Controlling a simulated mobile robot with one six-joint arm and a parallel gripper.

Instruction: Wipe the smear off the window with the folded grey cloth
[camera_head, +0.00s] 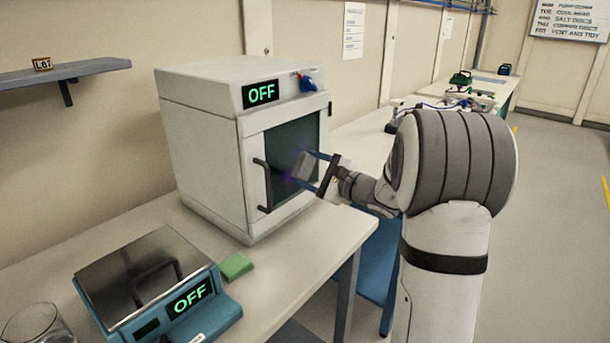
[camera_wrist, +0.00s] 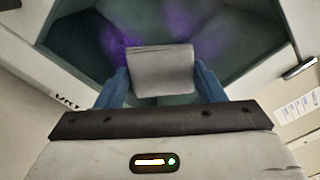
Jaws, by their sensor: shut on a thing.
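The window (camera_head: 284,145) is a dark pane in the front door of a white box-shaped oven (camera_head: 203,152). A purple smear (camera_head: 286,178) shows low on the pane; in the wrist view purple patches (camera_wrist: 203,42) lie on both sides of the cloth. The folded grey cloth (camera_wrist: 160,72) is between the blue fingers of my gripper (camera_wrist: 160,84), which is shut on it. In the head view the cloth (camera_head: 303,165) is right at the pane. I cannot tell whether it touches the glass. The cloth hides the middle of the smeared area in the wrist view.
A dark door handle (camera_head: 263,185) stands out left of the window. The oven's display (camera_head: 261,93) reads OFF, with a blue knob (camera_head: 306,83) beside it.

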